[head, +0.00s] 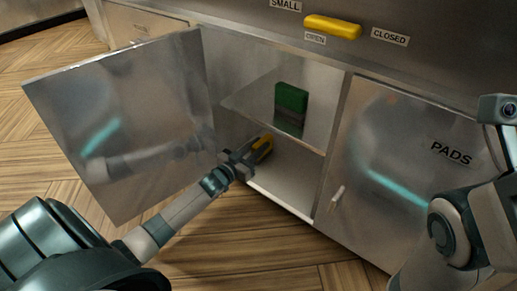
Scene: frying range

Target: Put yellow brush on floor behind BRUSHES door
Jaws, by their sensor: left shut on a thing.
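The yellow brush (262,148) is in the lower compartment of the open cabinet, under the shelf and above or at the cabinet floor (285,190). I cannot tell whether it touches that floor. My left gripper (247,158) reaches in past the open door and is shut on the brush, partly hiding it. The open door (125,125) is swung out to the left, its inner face towards me; no BRUSHES label shows on it. My right arm is at the right edge, and its fingers do not show.
A green box-like thing (291,108) stands on the shelf (255,103) above the brush. The PADS door (400,165) at the right is shut, with a small handle. The wooden floor in front is clear.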

